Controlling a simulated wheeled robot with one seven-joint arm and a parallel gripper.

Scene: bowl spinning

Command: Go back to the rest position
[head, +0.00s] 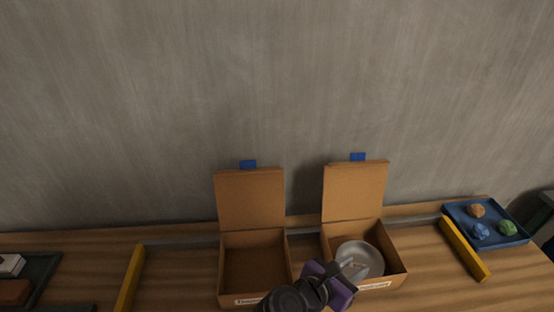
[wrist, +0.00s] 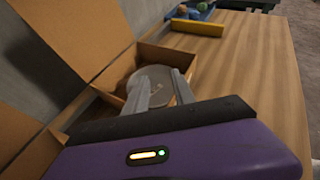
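A round grey metal bowl (head: 372,255) sits inside the right open cardboard box (head: 398,262). My gripper (head: 354,267), with a purple body, reaches over the front left of that box, its fingertips over the bowl. In the wrist view my gripper (wrist: 159,88) has its two grey fingers apart, with the bowl (wrist: 152,77) behind and between them. The fingers look open and hold nothing that I can see. Whether a fingertip touches the bowl is not clear. The lower part of the bowl is hidden.
The left cardboard box (head: 252,262) stands open and looks empty. Both lids stand up at the back near the grey wall. Yellow bars (head: 465,249) lie on the wooden table (head: 425,275) at either side. A blue tray (head: 460,215) with crumpled balls is at right; a dark tray (head: 42,270) is at left.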

